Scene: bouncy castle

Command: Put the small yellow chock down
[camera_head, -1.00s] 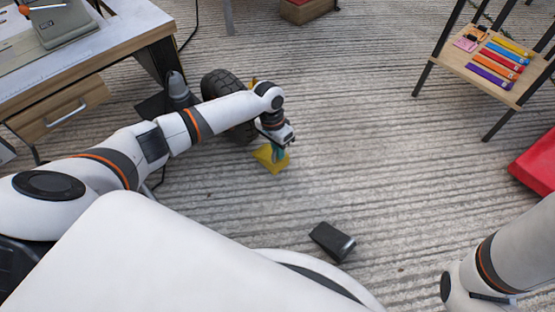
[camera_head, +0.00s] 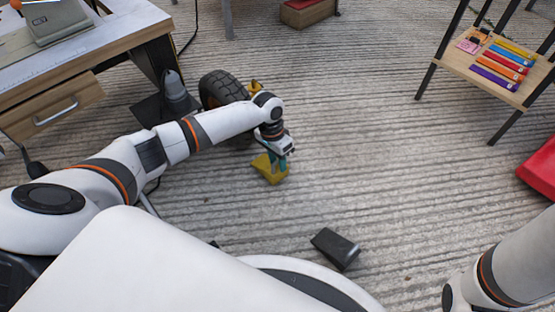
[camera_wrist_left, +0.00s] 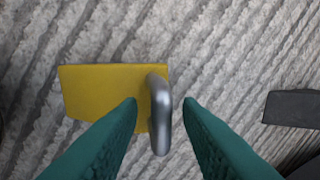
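The small yellow chock (camera_head: 265,171) is on or very near the ribbed ground, below my left gripper (camera_head: 283,162). In the left wrist view the yellow chock (camera_wrist_left: 95,90) shows its flat yellow face and a grey metal handle (camera_wrist_left: 161,115) at its right side. The two teal fingers of my left gripper (camera_wrist_left: 160,103) stand apart on either side of the handle, with a gap showing on each side. My right arm shows at the lower right of the head view, but its gripper is out of sight.
A large black tyre (camera_head: 222,90) stands just behind my left forearm. A dark chock (camera_head: 335,248) lies on the ground close to my base. A workbench (camera_head: 125,45) is at the left and a wooden rack (camera_head: 470,70) at the upper right. The ground between is clear.

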